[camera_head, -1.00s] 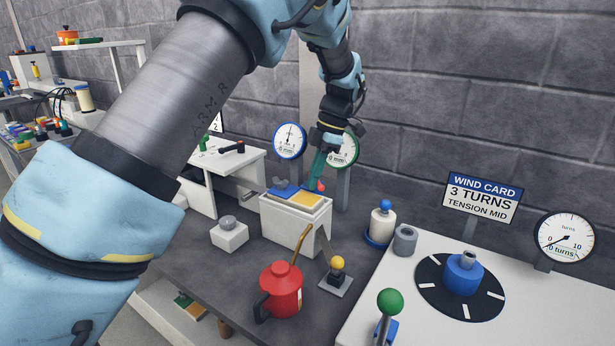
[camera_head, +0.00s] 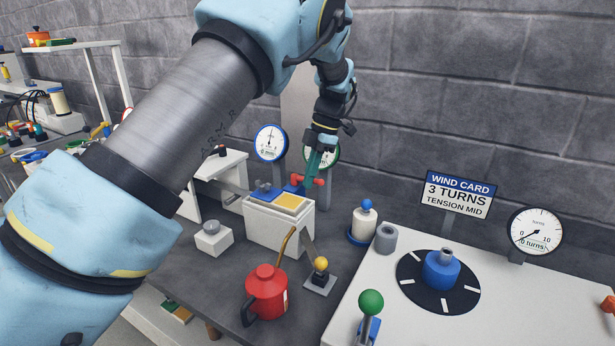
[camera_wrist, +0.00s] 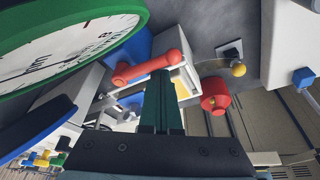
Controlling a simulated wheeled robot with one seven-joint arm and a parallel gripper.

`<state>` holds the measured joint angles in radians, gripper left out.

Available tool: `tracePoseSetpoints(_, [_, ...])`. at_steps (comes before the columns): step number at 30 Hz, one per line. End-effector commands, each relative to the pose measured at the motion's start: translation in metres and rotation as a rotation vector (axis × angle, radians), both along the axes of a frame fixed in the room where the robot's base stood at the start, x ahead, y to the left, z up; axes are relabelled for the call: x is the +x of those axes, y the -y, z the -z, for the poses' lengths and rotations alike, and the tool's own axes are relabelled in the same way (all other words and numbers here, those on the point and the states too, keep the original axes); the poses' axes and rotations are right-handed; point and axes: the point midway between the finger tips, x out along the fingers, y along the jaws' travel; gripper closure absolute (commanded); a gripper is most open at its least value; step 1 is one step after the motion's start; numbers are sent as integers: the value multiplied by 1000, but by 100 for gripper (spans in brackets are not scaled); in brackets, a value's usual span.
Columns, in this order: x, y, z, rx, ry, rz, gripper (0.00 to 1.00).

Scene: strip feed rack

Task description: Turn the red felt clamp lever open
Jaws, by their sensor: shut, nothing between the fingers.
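The red clamp lever (camera_head: 297,180) is at the back right of the white box with blue and yellow pads on top. In the wrist view the red lever (camera_wrist: 148,68) is a bar with rounded ends, just beyond my fingertips. My gripper (camera_head: 311,180) points down at it, its green fingers crossing in front of the bar's middle. In the wrist view the fingers of my gripper (camera_wrist: 162,76) are together with nothing between them. Their tips are close to the lever's right part; I cannot tell if they touch. The lever's mount is mostly hidden.
A green-rimmed gauge (camera_wrist: 70,45) is close beside my gripper, and a blue-rimmed gauge (camera_head: 270,143) stands behind the box (camera_head: 272,232). A red oil can (camera_head: 266,292) and a yellow-knobbed lever (camera_head: 321,265) stand in front. A white bottle (camera_head: 364,224) stands to the right.

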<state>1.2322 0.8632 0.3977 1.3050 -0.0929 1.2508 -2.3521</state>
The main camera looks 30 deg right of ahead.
Motion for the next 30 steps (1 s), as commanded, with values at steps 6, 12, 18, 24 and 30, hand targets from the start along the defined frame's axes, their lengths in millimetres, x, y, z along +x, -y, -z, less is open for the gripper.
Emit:
tracePoseSetpoints(6, [0, 3, 0, -4, 1, 3, 100])
tracePoseSetpoints(12, [0, 4, -1, -6, 2, 3, 100])
tracePoseSetpoints(18, [-1, 4, -1, -7, 1, 4, 100])
tracePoseSetpoints(24, [-5, 6, -1, -8, 1, 5, 100])
tracePoseSetpoints(30, [-15, 8, -1, -8, 0, 6, 100])
